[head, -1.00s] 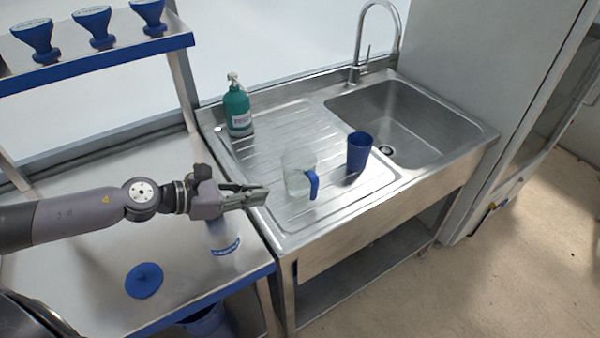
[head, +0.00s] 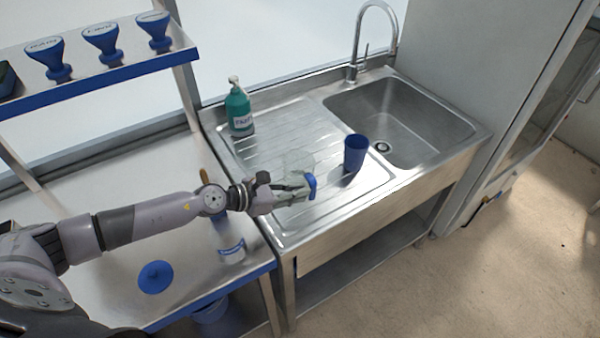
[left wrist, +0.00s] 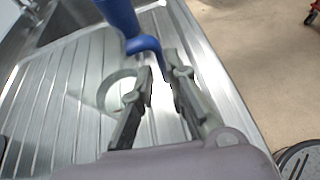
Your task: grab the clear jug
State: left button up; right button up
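The clear jug (head: 297,160) stands on the ribbed drainboard (head: 262,150) of the steel sink unit, with its blue handle (head: 311,186) toward the front. My left gripper (head: 300,190) is at the handle and hides the jug's lower part in the head view. In the left wrist view, the jug's round rim (left wrist: 112,90) is left of the fingers. The blue handle (left wrist: 146,45) runs down between the fingertips (left wrist: 160,68). The fingers look open, with a gap around the handle. My right gripper is not in view.
A blue cup (head: 355,153) stands close to the right of the jug; it also shows in the left wrist view (left wrist: 118,16). A green pump bottle (head: 239,110) stands at the back left of the drainboard. The sink basin (head: 400,115) is at the right.

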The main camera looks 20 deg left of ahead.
aim_at(313, 197)
pick_arm(q)
jog(key=shift+p+x, duration=0.5)
jog(key=shift+x, duration=2.25)
jog(key=shift+f, duration=0.1)
jog(key=shift+s, duration=0.1)
jog(key=shift+c, duration=0.3)
grip_shut()
